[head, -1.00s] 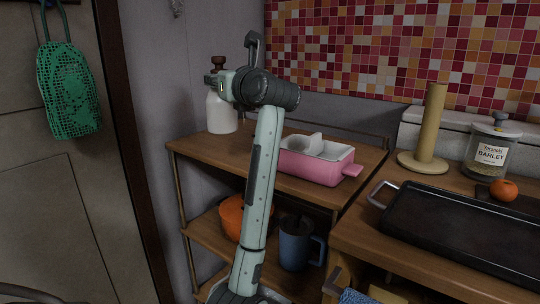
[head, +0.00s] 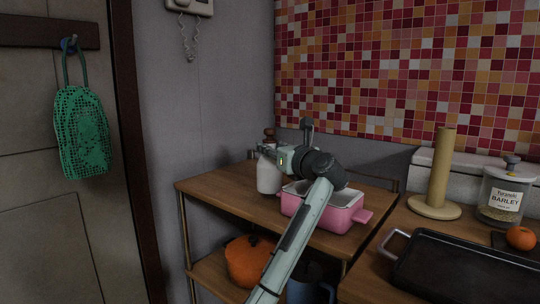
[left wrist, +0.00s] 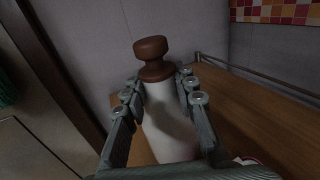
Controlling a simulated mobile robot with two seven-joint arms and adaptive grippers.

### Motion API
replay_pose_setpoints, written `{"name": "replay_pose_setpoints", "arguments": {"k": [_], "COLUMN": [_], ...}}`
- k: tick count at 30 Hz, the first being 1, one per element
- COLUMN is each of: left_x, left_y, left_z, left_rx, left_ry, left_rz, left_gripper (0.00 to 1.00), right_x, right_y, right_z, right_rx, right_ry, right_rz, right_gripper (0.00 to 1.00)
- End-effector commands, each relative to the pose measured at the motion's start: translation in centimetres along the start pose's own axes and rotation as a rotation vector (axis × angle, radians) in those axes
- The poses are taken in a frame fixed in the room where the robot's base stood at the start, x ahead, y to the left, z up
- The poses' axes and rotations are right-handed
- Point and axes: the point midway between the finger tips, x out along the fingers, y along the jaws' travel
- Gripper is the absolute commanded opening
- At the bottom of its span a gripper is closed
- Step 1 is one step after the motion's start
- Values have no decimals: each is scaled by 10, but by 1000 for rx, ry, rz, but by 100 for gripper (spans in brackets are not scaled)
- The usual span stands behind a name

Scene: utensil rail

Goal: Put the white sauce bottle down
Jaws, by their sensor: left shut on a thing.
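The white sauce bottle (head: 268,176) has a white body and a brown knobbed cap. It is upright over the back left part of the wooden shelf top (head: 222,194), left of the pink dish. Its base looks at or very near the wood; I cannot tell whether it touches. My left gripper (head: 268,152) is shut around the upper part of the bottle. In the left wrist view, the fingers (left wrist: 160,82) lie on both sides of the white body (left wrist: 168,130), just below the brown cap (left wrist: 152,55). My right gripper is not in view.
A pink dish (head: 347,215) stands close on the right, partly behind my arm. A rail edges the shelf's back. An orange pot (head: 248,262) sits on the shelf below. A black tray (head: 460,270) and paper-towel stand (head: 440,175) are on the right counter. The shelf's left part is clear.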

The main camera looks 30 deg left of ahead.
Motion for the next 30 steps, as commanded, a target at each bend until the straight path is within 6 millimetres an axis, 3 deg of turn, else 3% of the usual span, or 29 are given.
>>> {"name": "replay_pose_setpoints", "arguments": {"k": [5, 18, 19, 21, 24, 30], "left_x": [1, 0, 0, 0, 0, 0], "left_y": [1, 1, 1, 1, 1, 1], "left_z": [-20, -25, -25, -25, -25, -25], "left_rx": [2, -1, 0, 0, 0, 0], "left_ry": [-2, -1, 0, 0, 1, 0], "left_rz": [2, 1, 1, 1, 1, 1], "left_gripper": [0, 0, 30, 38, 48, 48], "right_x": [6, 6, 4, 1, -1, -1], "right_y": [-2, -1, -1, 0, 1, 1], "right_z": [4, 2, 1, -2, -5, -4], "right_rx": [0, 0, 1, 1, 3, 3], "right_ry": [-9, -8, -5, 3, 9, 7], "right_rz": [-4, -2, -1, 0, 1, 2], "right_gripper": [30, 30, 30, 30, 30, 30]}}
